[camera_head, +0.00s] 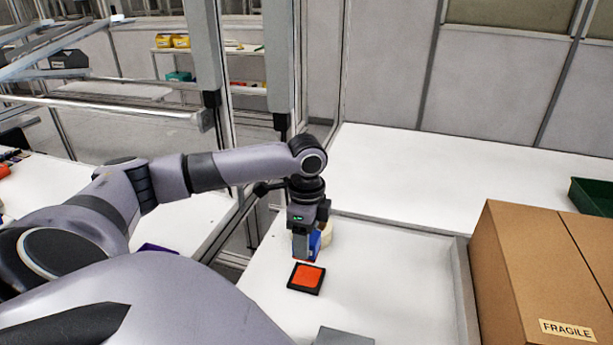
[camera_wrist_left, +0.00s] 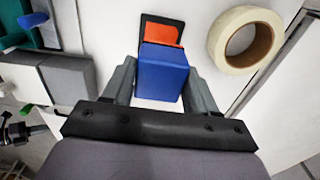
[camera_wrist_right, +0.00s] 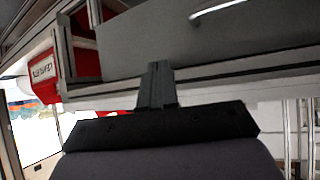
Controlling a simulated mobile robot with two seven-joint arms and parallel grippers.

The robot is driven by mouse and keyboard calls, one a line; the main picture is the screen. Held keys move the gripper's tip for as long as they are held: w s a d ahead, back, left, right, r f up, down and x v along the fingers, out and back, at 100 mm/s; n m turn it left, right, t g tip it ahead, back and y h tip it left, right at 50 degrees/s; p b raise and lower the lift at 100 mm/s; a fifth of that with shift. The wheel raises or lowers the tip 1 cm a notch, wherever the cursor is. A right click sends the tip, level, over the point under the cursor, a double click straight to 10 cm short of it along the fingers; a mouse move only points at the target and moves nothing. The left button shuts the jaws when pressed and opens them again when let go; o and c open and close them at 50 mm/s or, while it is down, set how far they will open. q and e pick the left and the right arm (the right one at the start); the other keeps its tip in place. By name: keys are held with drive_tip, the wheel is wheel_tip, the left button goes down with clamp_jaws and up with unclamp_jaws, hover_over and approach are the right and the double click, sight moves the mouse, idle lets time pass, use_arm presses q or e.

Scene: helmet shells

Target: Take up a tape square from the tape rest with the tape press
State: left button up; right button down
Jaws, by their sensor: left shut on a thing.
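My left gripper (camera_head: 306,246) is shut on the blue tape press (camera_wrist_left: 163,76), a block held between its two fingers; it also shows in the head view (camera_head: 315,242). The tape rest (camera_head: 292,288) is a small black tray on the white table with an orange tape square (camera_head: 309,276) on it. In the head view the press is just beyond the rest. In the left wrist view the press covers part of the orange square (camera_wrist_left: 163,33); I cannot tell its height over the table. My right gripper (camera_wrist_right: 157,84) is shut and empty, away from the table.
A cream tape roll (camera_wrist_left: 222,45) lies beside the rest, partly hidden behind the gripper in the head view. A cardboard box (camera_head: 535,270) stands at the right. A grey block (camera_head: 343,337) is at the front. The table is clear between rest and box.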

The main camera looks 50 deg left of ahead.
use_arm(q)
drive_tip(key=shift+r, duration=2.5)
